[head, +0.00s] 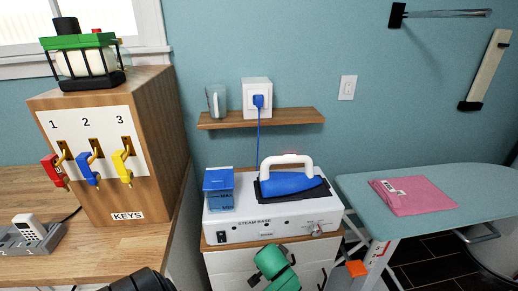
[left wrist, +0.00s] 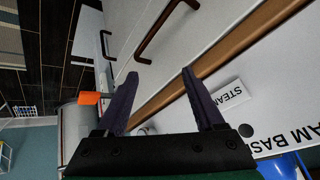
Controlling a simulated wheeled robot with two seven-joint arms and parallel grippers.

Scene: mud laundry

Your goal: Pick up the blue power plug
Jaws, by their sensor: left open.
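The blue power plug (head: 258,101) sits in the front of a white socket box (head: 249,88) on the wall, just above a wooden shelf (head: 290,117). Its blue cord (head: 258,140) hangs down past the shelf to behind the steam iron. My left gripper (left wrist: 160,72) is open in the left wrist view, with nothing between its dark fingers. In the head view, its green wrist part (head: 275,265) is low in front of the steam base, well below the plug. The plug is not in the left wrist view. My right gripper is not in view.
The white steam base (head: 262,225) holds a blue iron (head: 290,184) and a blue water tank (head: 218,190). A glass cup (head: 216,101) stands on the shelf left of the socket. A wooden key box (head: 163,120) is left; an ironing board (head: 440,180) with pink cloth (head: 425,195) is right.

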